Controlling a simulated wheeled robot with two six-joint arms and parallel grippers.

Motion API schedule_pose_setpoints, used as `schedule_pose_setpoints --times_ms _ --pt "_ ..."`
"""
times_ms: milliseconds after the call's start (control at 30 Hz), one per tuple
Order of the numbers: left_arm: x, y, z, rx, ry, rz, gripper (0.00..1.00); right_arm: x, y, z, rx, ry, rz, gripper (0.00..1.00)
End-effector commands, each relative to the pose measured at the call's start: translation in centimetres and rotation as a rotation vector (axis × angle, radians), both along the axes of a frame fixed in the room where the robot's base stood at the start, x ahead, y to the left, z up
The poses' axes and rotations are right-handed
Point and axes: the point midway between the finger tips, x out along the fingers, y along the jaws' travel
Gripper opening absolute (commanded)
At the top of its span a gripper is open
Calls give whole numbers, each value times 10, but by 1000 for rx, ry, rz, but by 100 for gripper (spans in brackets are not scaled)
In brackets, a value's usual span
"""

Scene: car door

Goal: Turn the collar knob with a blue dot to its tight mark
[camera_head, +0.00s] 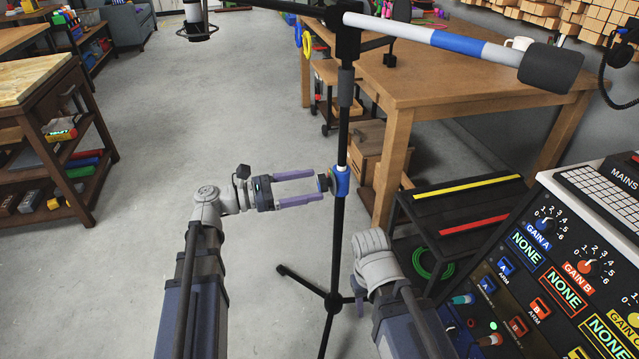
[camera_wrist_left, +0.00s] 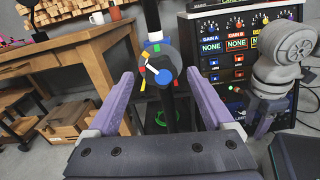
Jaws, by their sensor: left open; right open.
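A black stand pole (camera_head: 341,130) rises upright in the middle of the head view. It carries a blue collar (camera_head: 342,182) with a dark round knob (camera_head: 323,183) on its left side. In the left wrist view the knob (camera_wrist_left: 163,73) faces me and bears a whitish bar slanting to the upper left. Small coloured marks lie around it; which one means tight is too small to tell. My left gripper (camera_head: 317,186) is open, its purple fingers either side of the knob, with visible gaps in the wrist view (camera_wrist_left: 160,76).
The stand's boom (camera_head: 430,37) reaches right to a dark counterweight (camera_head: 551,68). A wooden table (camera_head: 480,85) stands behind. A control console (camera_head: 560,260) and a black step (camera_head: 460,215) are at the right. A wooden cart (camera_head: 45,140) is far left. Floor left of the stand is clear.

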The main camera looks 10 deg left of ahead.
Motion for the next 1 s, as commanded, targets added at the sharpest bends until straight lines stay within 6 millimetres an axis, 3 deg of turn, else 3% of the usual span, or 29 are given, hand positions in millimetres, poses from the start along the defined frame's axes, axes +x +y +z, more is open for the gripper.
schedule_pose_setpoints --times_ms 233,600,1000 --pt "10 -25 0 0 -1 -1 86 0 0 0 0 0 0 50" --pt "12 -30 0 1 -1 -1 86 0 0 0 0 0 0 50" --pt "12 -30 0 1 -1 -1 42 0 0 0 0 0 0 50"
